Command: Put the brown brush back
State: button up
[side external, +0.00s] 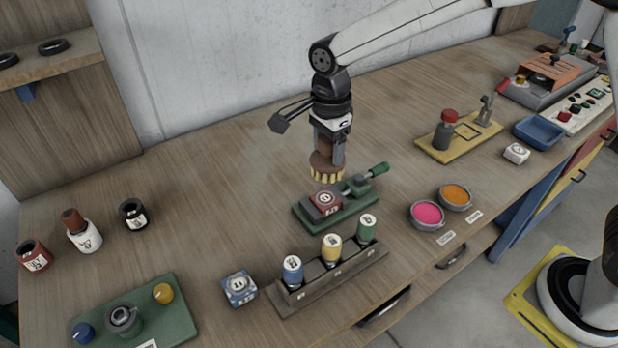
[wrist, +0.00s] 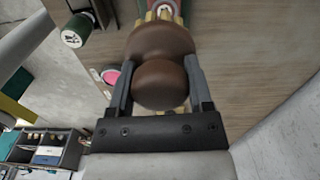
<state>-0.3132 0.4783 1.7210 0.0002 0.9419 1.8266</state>
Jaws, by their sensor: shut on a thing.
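The brown brush (side external: 326,168) has a round brown top and pale yellow bristles pointing down. It hangs upright in my gripper (side external: 329,150), above the table and close to the back left edge of a green fixture (side external: 347,213). In the wrist view the brush's brown knob (wrist: 160,84) sits between the two fingers of my gripper (wrist: 160,80), which are shut on it. The bristles are mostly hidden under the brown body in the wrist view. I cannot tell which spot is the brush's own place.
A rack (side external: 335,277) with blue, yellow and green bottles stands in front. Pink (side external: 427,214) and orange (side external: 455,196) bowls are at the right. The table behind and left of the brush is clear.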

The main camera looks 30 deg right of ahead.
jog(key=s+d, duration=2)
jog(key=d, duration=0.1)
jog(key=w+d+f, duration=0.1)
jog(key=w+f, duration=0.7)
jog(key=w, duration=0.6)
jog(key=shift+d+f+m, duration=0.3)
jog(key=shift+d+f, duration=0.1)
jog(key=shift+f, duration=0.15)
jog(key=shift+w+f, duration=0.15)
jog(key=shift+f, duration=1.55)
jog(key=shift+f, duration=0.1)
